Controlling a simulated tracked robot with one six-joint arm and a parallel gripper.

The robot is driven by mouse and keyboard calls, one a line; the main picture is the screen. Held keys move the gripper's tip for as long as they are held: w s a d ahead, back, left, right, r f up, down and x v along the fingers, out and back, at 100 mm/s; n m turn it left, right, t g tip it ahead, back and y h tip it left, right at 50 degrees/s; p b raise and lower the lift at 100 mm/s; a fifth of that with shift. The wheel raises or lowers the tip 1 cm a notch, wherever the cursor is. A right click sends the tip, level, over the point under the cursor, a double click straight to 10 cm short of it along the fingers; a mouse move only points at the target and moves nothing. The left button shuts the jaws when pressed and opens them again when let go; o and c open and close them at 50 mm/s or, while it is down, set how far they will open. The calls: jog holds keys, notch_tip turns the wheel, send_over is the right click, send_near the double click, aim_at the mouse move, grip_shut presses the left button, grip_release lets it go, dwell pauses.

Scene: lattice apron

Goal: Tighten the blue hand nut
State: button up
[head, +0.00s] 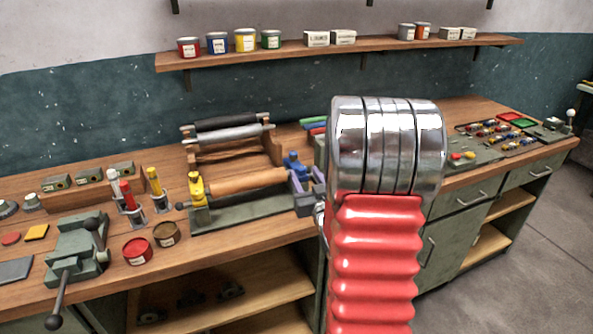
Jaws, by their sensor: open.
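The blue hand nut (293,163) stands at the right end of a green cradle (240,211) that carries a wooden roller (247,182). A yellow nut (196,187) is at the cradle's left end. My gripper (304,176) shows as two purple-grey fingers just left of my red and chrome arm. It is open, with the fingers pointing away from me, close by the blue nut at its lower right. I cannot tell whether they touch it. Part of the gripper and the cradle's right end are hidden by the arm.
A rack with dark and grey rollers (227,132) stands behind the cradle. A green vice (78,248), red tin (137,251), brown tin (166,234) and capped tubes (154,182) are to the left. A control panel (462,156) is on the right. A shelf (360,48) hangs above.

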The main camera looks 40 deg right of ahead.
jog(key=shift+x, duration=0.9)
jog(key=c, duration=1.1)
